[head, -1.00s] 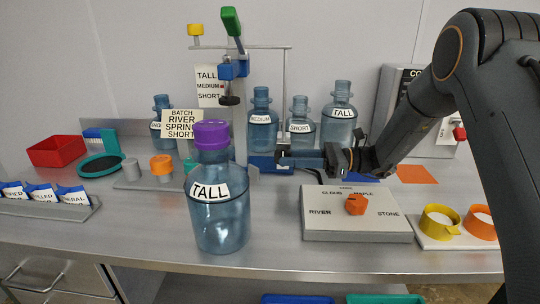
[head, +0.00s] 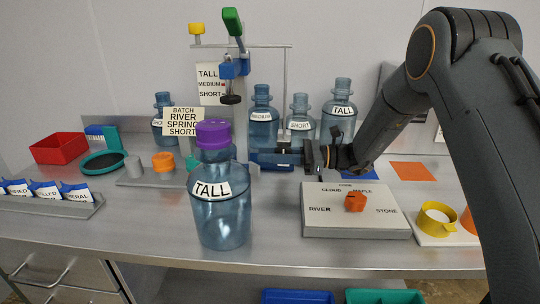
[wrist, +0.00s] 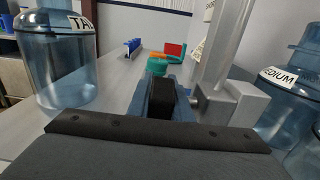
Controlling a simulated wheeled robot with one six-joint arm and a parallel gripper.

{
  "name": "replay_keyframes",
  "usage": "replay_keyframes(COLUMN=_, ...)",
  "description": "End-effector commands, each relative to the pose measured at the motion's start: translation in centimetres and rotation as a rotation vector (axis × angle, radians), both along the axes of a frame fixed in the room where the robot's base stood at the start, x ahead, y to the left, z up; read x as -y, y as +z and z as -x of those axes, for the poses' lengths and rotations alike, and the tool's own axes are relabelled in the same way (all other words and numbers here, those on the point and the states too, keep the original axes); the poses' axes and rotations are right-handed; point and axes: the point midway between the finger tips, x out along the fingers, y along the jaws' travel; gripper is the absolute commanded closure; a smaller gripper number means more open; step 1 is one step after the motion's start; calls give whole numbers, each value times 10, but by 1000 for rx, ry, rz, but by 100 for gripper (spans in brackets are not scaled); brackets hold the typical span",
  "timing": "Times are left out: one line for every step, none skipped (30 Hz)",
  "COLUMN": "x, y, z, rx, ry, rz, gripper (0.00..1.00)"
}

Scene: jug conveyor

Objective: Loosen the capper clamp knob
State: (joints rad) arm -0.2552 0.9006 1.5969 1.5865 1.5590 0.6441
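The capper is a metal post with a blue carriage (head: 234,68), a green-tipped lever (head: 233,21) and a blue base (head: 268,160). A black round knob (head: 231,99) hangs below the carriage; I cannot tell if it is the clamp knob. My gripper (head: 308,157) is low, at the right end of the base, well below and right of that black knob. In the wrist view the post (wrist: 222,50) rises from a grey block (wrist: 243,104) right of a black piece between blue sides. My fingertips are not clearly seen, nor anything held.
A tall jug with a purple cap (head: 213,134) stands in front of the capper. Several blue jugs stand behind, including the MEDIUM one (head: 262,131). A grey dial board (head: 355,225) and yellow ring (head: 436,219) lie right. A red tray (head: 60,149) is far left.

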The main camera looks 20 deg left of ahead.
Motion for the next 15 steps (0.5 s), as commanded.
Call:
replay_keyframes(x=0, y=0, z=0, rx=0, ry=0, rz=1, gripper=100)
replay_keyframes(x=0, y=0, z=0, rx=0, ry=0, rz=2, gripper=100)
replay_keyframes(x=0, y=0, z=0, rx=1, ry=0, rz=4, gripper=100)
replay_keyframes(x=0, y=0, z=0, rx=3, ry=0, rz=7, gripper=100)
replay_keyframes(x=0, y=0, z=0, rx=4, ry=1, rz=10, gripper=100)
replay_keyframes(x=0, y=0, z=0, rx=5, ry=1, rz=18, gripper=100)
replay_keyframes(x=0, y=0, z=0, rx=7, ry=1, rz=26, gripper=100)
replay_keyframes(x=0, y=0, z=0, rx=11, ry=1, rz=36, gripper=100)
replay_keyframes(x=0, y=0, z=0, rx=13, ry=0, rz=49, gripper=100)
replay_keyframes(x=0, y=0, z=0, rx=16, ry=0, rz=61, gripper=100)
replay_keyframes(x=0, y=-1, z=0, rx=19, ry=0, rz=77, gripper=100)
replay_keyframes(x=1, y=-1, z=0, rx=25, ry=1, rz=98, gripper=100)
replay_keyframes(x=1, y=-2, z=0, rx=29, ry=0, rz=116, gripper=100)
replay_keyframes(x=1, y=-2, z=1, rx=35, ry=1, rz=136, gripper=100)
replay_keyframes(x=1, y=-3, z=0, rx=43, ry=0, rz=165, gripper=100)
